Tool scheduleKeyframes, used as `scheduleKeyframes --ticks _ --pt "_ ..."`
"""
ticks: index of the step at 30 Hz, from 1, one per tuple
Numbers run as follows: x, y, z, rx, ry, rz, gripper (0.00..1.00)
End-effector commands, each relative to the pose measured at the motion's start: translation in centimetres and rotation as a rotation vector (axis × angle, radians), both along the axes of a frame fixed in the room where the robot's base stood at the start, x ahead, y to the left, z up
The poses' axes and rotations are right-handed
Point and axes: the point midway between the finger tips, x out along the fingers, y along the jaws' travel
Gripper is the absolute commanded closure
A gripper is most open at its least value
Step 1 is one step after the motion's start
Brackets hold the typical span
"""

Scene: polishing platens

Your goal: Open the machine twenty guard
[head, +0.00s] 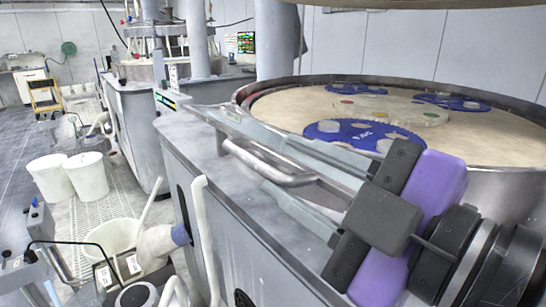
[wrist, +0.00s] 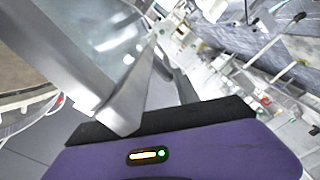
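A grey polishing machine (head: 235,235) fills the middle and right of the head view. Its round pale platen (head: 300,110) carries blue discs, and no number twenty is readable on it. A curved silver handle (head: 265,172) shows at the machine's near edge. My gripper (head: 240,148), purple and black with long grey fingers, reaches from the lower right over this edge. The fingers look spread, with the handle close to them; I cannot tell whether they touch it.
A second grey machine (head: 130,125) stands behind. White buckets (head: 88,175) stand on the floor at left, with a pale tub (head: 112,236) nearer. The floor between is partly clear.

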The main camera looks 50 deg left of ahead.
Motion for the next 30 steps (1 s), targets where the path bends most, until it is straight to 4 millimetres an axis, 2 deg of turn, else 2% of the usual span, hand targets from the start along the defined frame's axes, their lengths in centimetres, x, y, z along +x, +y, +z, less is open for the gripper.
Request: scheduleKeyframes --ticks 3,16,30 --pt "0.1 -1.0 0.1 0.002 -0.001 -0.007 0.66" --pt "0.1 -1.4 0.0 0.003 0.0 -0.005 0.66" --pt "-0.2 -4.4 0.0 0.002 -0.001 -0.004 0.66"
